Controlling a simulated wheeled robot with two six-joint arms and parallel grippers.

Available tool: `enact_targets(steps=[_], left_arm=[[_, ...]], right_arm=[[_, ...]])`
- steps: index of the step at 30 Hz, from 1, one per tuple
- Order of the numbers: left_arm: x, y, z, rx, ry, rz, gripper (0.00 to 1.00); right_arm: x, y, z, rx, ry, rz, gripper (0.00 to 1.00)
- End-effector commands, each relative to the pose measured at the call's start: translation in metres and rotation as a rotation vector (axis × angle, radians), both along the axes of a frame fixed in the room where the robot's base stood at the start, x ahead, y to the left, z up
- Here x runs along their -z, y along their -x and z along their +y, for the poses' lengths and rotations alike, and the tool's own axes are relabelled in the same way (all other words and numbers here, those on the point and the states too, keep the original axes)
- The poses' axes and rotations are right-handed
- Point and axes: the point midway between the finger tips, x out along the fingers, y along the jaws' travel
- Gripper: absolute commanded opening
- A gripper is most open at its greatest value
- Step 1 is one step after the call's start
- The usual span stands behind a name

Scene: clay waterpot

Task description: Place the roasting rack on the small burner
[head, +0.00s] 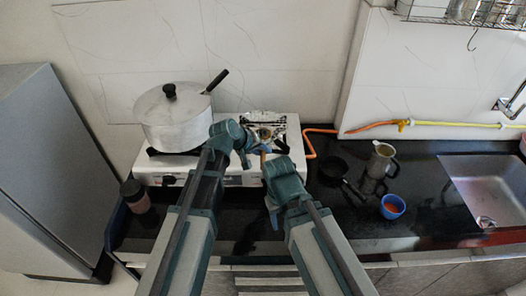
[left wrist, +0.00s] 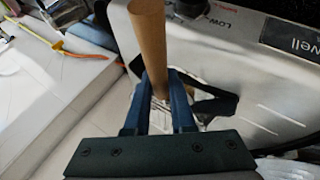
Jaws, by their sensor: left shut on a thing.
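The roasting rack shows its tan wooden handle (left wrist: 147,35) in the left wrist view, with some wire mesh beyond the fingers. My left gripper (left wrist: 160,95) is shut on this handle. In the head view my left gripper (head: 249,160) is at the front of the white stove, and a bit of the handle (head: 263,156) shows beside it. The small burner (head: 280,145) is on the stove's right side. The rack's mesh seems to lie over or close to it; contact cannot be told. My right gripper (head: 272,212) hangs in front of the stove, its fingers mostly hidden.
A large lidded pot (head: 175,120) stands on the stove's left side. To the right on the black counter are a dark pan (head: 333,170), a metal jug (head: 381,160), a blue cup (head: 392,207) and a sink (head: 490,185). A brown jar (head: 135,195) stands at the left.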

Motion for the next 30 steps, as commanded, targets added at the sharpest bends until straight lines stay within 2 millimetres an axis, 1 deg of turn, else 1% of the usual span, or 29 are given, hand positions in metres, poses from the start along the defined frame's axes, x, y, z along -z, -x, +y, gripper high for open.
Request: enact_targets(steps=[30], left_arm=[[0.018,0.0,0.0,0.0,0.0,0.0,0.0]], right_arm=[[0.018,0.0,0.0,0.0,0.0,0.0,0.52]])
